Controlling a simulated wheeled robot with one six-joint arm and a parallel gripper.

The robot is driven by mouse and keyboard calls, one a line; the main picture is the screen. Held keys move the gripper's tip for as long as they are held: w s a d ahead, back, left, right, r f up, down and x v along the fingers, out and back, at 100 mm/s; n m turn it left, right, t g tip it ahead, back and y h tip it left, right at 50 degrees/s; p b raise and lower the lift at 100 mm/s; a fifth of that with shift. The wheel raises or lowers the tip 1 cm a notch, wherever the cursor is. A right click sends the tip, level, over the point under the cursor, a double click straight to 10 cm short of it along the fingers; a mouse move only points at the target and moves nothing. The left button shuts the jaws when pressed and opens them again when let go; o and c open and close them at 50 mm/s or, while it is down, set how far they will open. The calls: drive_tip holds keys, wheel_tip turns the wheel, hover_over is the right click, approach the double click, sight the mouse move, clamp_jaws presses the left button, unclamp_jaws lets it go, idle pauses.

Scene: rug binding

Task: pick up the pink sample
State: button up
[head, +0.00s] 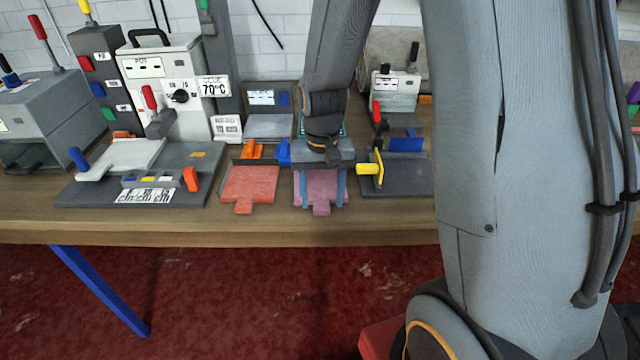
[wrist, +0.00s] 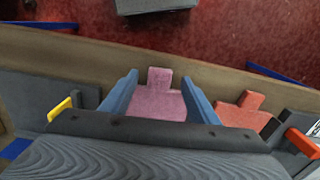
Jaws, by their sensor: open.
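The pink sample (head: 321,190) is a flat pink-purple piece with a short tab on its near edge, lying near the table's front edge. My gripper (head: 320,192) is over it, pointing down, with its two blue fingers apart. In the wrist view the pink sample (wrist: 158,100) lies between the open fingers (wrist: 160,98), one finger along each side. Its tab points toward the table edge. I cannot tell whether the fingers touch it. Its far part is hidden by the gripper body.
A red sample (head: 249,186) lies just left of the pink one. A grey fixture with a yellow handle (head: 377,168) stands close on the right. The table's front edge (head: 270,238) is near.

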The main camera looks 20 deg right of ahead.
drive_tip(key=shift+f, duration=1.15)
drive_tip(key=shift+c, duration=0.2)
drive_tip(key=c, duration=1.1)
drive_tip(key=shift+r, duration=0.15)
